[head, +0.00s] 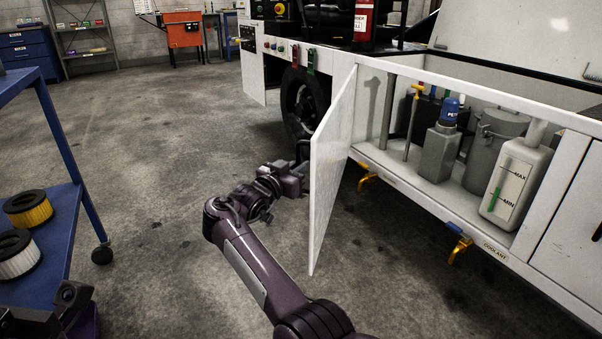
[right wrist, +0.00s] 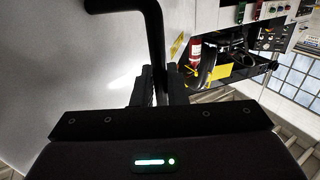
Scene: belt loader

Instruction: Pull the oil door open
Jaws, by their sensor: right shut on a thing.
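The oil door (head: 333,165) is a white panel standing swung out from the white cabinet side, roughly square to it, with the compartment open. My right gripper (head: 301,168) is at the door's outer face, left of the panel in the head view. In the right wrist view, its jaws (right wrist: 160,92) are shut on a black bar handle (right wrist: 154,40) beside the pale door face. The fingertips are partly hidden by the door edge in the head view. Part of my left gripper (head: 70,296) shows at the lower left; its jaw state is unclear.
The compartment holds a yellow-handled dipstick (head: 414,115), a blue-capped grey bottle (head: 437,152), a grey can (head: 492,145) and a white coolant jug (head: 516,180). Yellow taps (head: 460,249) stick out below. A blue cart (head: 62,235) with filters stands left. The middle floor is clear.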

